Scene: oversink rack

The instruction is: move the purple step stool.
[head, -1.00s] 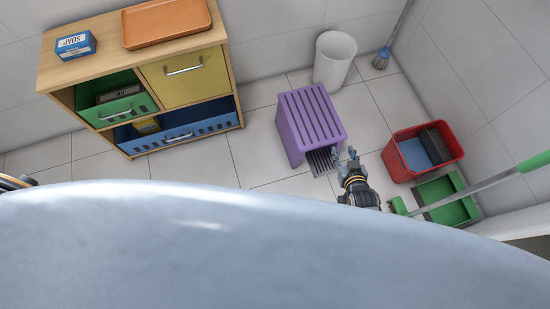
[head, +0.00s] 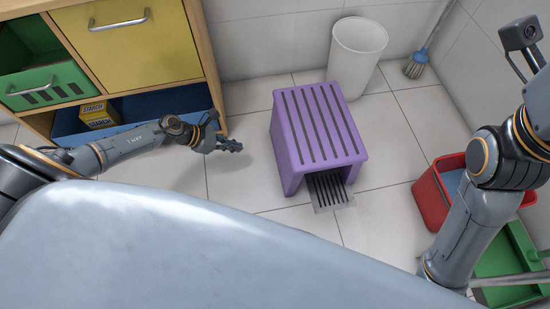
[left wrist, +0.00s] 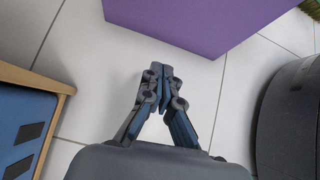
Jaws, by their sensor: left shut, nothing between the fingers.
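The purple step stool (head: 318,128) stands upright on the tiled floor in the middle of the head view, its slatted top facing up. A grey slotted floor grate (head: 330,190) shows partly under its near open side. In the left wrist view the stool's plain purple side (left wrist: 205,20) fills the top. My left gripper (head: 236,146) is to the left of the stool, apart from it, shut and empty; its fingertips meet in the left wrist view (left wrist: 163,76). My right arm is at the right edge of the head view; its gripper is hidden.
A wooden cabinet (head: 205,40) with a yellow drawer (head: 130,45), a green drawer and an open blue drawer stands at left. A white bin (head: 357,55) is behind the stool.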

